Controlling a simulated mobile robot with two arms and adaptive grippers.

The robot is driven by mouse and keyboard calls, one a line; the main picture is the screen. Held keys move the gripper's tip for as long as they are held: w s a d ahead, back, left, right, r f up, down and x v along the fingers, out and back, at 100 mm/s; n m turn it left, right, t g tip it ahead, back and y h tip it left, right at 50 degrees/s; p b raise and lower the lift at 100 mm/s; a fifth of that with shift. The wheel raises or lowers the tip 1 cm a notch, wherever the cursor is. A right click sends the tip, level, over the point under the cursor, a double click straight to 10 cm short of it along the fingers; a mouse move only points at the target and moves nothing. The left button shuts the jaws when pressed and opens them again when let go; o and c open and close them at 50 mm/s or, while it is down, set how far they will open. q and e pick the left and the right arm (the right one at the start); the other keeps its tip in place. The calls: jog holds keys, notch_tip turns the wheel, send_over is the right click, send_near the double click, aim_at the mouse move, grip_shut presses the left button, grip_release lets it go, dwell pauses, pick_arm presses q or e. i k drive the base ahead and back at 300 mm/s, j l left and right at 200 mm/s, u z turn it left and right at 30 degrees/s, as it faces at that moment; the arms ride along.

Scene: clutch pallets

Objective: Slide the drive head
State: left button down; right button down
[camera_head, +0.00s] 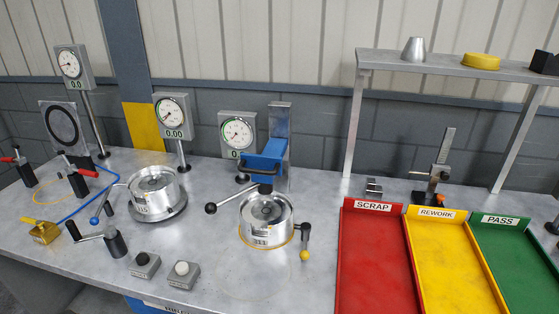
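The drive head appears to be the blue block (265,157) on an upright grey metal column (281,128) at the middle of the bench. A dark curved handle (258,170) is on its front. A silver round clutch unit (266,232) marked with a number label sits below the head; I cannot tell whether the two touch. A lever with a black ball knob (211,208) reaches out to the left of the head. Neither of my grippers shows in the head view.
A second silver round unit (153,195) sits left on a dark round base. Dial gauges (173,116) stand behind. Red SCRAP (372,270), yellow REWORK (450,270) and green PASS (520,265) trays lie right, under a shelf (440,62). Two push buttons (183,272) sit in front.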

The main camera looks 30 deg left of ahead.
aim_at(264, 168)
jog(key=u, duration=1.3)
